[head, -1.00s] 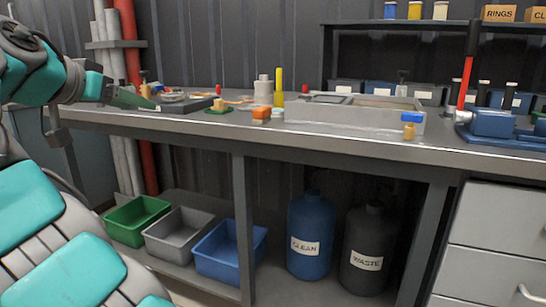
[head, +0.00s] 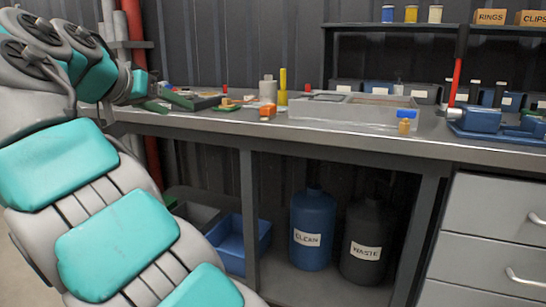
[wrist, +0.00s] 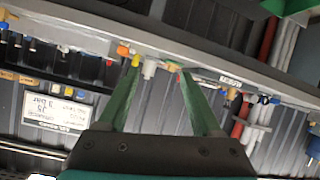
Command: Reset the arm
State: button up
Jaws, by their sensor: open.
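My teal and grey arm fills the left of the head view. That view is upside down, with the bench edge at the top and the wall below. I cannot tell the gripper's exact gap from the bench edge.
A blue vise (head: 480,120) is at the right. Below are a blue bin (head: 238,240), a CLEAN bottle (head: 311,230) and a WASTE bottle (head: 363,240).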

jog(key=w+d+f+n+g+h, duration=0.1)
jog(key=w+d+f+g, duration=0.15)
jog(key=d, duration=0.65)
jog(key=s+d+f+n+g+p, duration=0.1)
jog(key=s+d+f+g, duration=0.25)
jog(key=d+f, duration=0.6)
jog(key=s+d+f+g+p, duration=0.15)
jog(key=s+d+f, duration=0.4)
jog(key=d, duration=0.65)
jog(key=s+d+f+g+y, duration=0.1)
jog(key=s+d+f+g, duration=0.15)
jog(key=s+f, duration=0.3)
jog(key=s+d+f+g+y, duration=0.1)
jog(key=s+d+f, duration=0.3)
jog(key=s, duration=0.3)
jog(key=s+f+g+y, duration=0.1)
jog(key=s+f, duration=0.4)
jog(key=s, duration=0.3)
jog(key=s+a+f+g+y, duration=0.1)
jog(key=s+f, duration=0.3)
jog(key=s, duration=0.5)
jog(key=shift+a+f+g+y+p, duration=0.15)
jog(key=shift+f+g+y+p, duration=0.25)
jog(key=shift+y, duration=0.3)
